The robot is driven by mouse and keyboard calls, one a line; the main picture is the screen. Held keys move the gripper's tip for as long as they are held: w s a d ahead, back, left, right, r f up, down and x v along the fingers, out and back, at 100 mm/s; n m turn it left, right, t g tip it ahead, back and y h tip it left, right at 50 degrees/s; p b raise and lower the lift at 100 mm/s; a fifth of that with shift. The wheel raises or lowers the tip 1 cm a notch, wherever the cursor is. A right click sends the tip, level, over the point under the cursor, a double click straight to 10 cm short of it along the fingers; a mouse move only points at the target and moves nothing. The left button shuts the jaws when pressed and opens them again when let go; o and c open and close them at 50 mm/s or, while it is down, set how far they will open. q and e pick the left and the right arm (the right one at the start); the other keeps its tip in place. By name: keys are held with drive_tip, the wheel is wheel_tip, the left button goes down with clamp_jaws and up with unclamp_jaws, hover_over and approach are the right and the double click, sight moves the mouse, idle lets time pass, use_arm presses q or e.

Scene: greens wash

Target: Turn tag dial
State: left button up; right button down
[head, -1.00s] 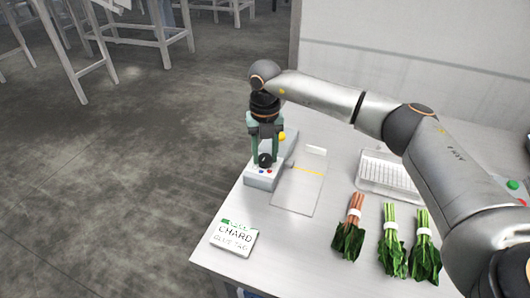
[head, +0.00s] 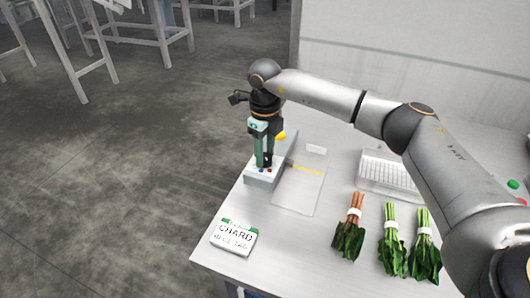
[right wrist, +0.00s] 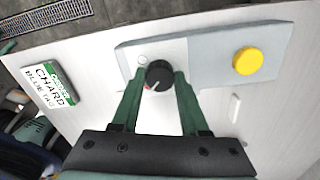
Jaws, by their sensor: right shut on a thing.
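The tag dial is a black round knob (right wrist: 159,75) on a grey box (right wrist: 207,52), shown in the right wrist view. My right gripper (right wrist: 158,82) is shut on the dial, one green finger on each side of it. In the head view the right gripper (head: 264,162) points straight down onto the box (head: 262,178) at the table's left edge, and its fingers mostly hide the dial. A yellow button (right wrist: 247,61) sits on the same box. My left gripper is not in view.
A card reading CHARD, BLUE TAG (head: 234,237) lies at the front left of the table. Several banded bunches of greens (head: 391,241) lie at right, one with reddish stems (head: 355,212). A white rack (head: 384,172) stands behind them. A flat clear sheet with a yellow line (head: 298,190) adjoins the box.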

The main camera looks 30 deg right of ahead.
sight(265, 156)
drive_tip(key=shift+n, duration=0.5)
drive_tip(key=shift+c, duration=2.1)
unclamp_jaws()
wheel_tip(265, 156, up, 13)
drive_tip(key=shift+f, duration=0.2)
